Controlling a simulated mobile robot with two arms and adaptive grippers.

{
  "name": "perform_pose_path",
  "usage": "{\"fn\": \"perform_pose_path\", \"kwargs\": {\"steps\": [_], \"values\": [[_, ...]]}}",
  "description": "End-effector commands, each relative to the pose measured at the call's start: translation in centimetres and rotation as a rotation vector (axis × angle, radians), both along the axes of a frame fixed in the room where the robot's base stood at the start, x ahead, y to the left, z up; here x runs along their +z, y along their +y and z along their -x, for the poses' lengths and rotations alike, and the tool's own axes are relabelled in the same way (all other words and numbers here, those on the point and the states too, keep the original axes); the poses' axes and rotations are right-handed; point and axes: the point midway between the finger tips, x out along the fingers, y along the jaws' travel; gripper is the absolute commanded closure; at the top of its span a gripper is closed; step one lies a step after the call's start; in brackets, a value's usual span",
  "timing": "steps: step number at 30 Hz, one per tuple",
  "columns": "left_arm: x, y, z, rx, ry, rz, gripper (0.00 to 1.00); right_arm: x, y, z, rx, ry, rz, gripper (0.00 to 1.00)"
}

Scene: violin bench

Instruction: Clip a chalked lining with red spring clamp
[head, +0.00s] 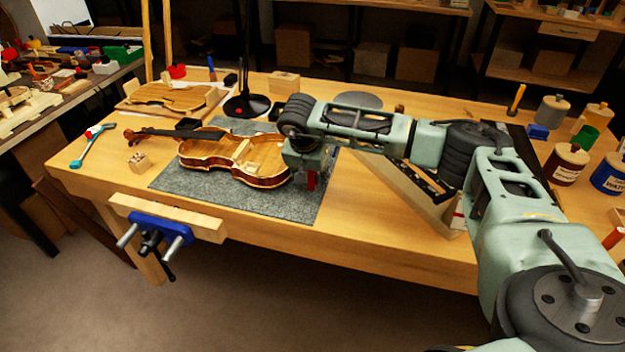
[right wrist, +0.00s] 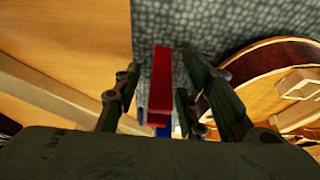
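The red spring clamp (head: 311,181) shows as a narrow red piece below my right gripper (head: 309,176), over the grey mat's right part. In the right wrist view the red clamp (right wrist: 160,85) lies between the two dark fingers of my right gripper (right wrist: 160,68). Strips of background seem to show on both sides of it, so I cannot tell whether the fingers press on it. The open violin body (head: 245,165) lies left of the gripper; its rim also shows in the right wrist view (right wrist: 250,70). I cannot make out a chalked lining. My left gripper is out of view.
The grey mat (head: 190,188) lies under the violin. A blue vise (head: 158,228) sits on the front edge. A long tray (head: 425,196) lies to the right under my forearm. Jars (head: 565,163) stand far right.

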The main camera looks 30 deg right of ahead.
Motion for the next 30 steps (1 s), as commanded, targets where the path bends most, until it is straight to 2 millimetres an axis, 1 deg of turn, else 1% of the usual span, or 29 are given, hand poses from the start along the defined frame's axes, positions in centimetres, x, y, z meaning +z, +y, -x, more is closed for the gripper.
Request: {"fn": "perform_pose_path", "kwargs": {"steps": [4, 15, 17, 26, 30], "values": [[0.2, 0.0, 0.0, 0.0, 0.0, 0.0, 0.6, 0.2, 0.0, 0.0, 0.0, -0.001, -0.001, 0.63], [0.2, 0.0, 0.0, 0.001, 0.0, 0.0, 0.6, 0.2, 0.0, 0.0, 0.0, -0.001, -0.001, 0.96], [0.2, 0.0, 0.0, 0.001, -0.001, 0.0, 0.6, 0.2, 0.0, 0.0, 0.0, -0.001, -0.001, 1.0], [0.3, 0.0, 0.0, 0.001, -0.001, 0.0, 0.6, 0.3, 0.0, 0.0, 0.0, -0.001, -0.001, 1.0], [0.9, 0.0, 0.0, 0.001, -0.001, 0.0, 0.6, 1.2, 0.0, 0.0, 0.0, -0.002, -0.001, 1.0]]}}
